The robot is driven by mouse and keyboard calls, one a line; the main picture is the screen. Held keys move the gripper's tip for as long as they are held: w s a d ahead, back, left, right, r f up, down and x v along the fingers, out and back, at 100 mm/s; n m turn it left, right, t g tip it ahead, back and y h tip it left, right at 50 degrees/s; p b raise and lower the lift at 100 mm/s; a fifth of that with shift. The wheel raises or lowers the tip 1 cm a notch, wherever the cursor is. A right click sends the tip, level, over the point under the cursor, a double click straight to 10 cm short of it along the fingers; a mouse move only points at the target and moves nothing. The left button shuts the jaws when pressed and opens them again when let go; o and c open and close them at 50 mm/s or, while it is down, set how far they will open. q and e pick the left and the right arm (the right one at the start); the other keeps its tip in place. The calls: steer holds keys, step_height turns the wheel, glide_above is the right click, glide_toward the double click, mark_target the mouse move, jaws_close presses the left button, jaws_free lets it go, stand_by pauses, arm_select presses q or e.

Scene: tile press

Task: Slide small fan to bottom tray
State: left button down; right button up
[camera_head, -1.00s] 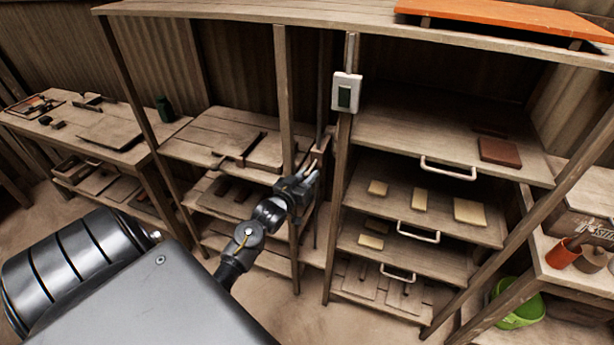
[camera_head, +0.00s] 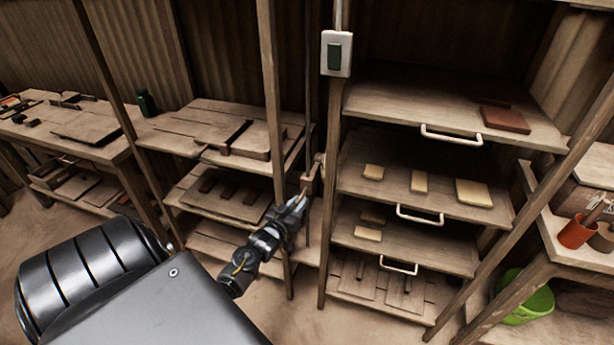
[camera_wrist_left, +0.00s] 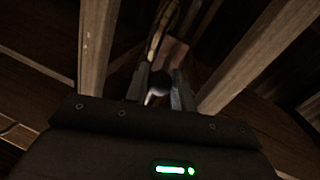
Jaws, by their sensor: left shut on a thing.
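My left gripper (camera_head: 298,203) is shut between two wooden posts left of the tray rack. In the left wrist view a dark round knob (camera_wrist_left: 160,83) sits between its fingers. A small wooden block (camera_head: 313,176) is just beyond the fingertips, beside a thin upright rod; its link to the knob is unclear. The bottom tray (camera_head: 350,288) of the rack is low, with a pale handle (camera_head: 398,266) above its front. I cannot make out a small fan in either view. My right gripper is not in view.
A white switch plate (camera_head: 337,53) is on the rack post. Left are shelves and a bench (camera_head: 60,145). An orange cup (camera_head: 575,233) and green bucket (camera_head: 530,300) are at right.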

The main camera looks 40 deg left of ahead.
arm_select(q)
step_height(320, 180, down, 8)
steer(key=b, duration=0.3)
steer(key=shift+b, duration=0.4)
steer(key=c, duration=1.2)
jaws_free()
steer(key=shift+r, duration=0.1)
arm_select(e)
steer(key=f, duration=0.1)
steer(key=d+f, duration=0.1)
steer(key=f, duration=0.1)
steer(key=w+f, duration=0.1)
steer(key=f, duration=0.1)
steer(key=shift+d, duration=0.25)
arm_select(q)
steer(key=shift+s+r, duration=0.1)
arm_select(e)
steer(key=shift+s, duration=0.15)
arm_select(q)
steer(key=v, duration=1)
steer(key=shift+s, duration=0.3)
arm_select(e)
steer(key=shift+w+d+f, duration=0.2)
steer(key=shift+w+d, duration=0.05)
arm_select(q)
steer(key=shift+d, duration=0.1)
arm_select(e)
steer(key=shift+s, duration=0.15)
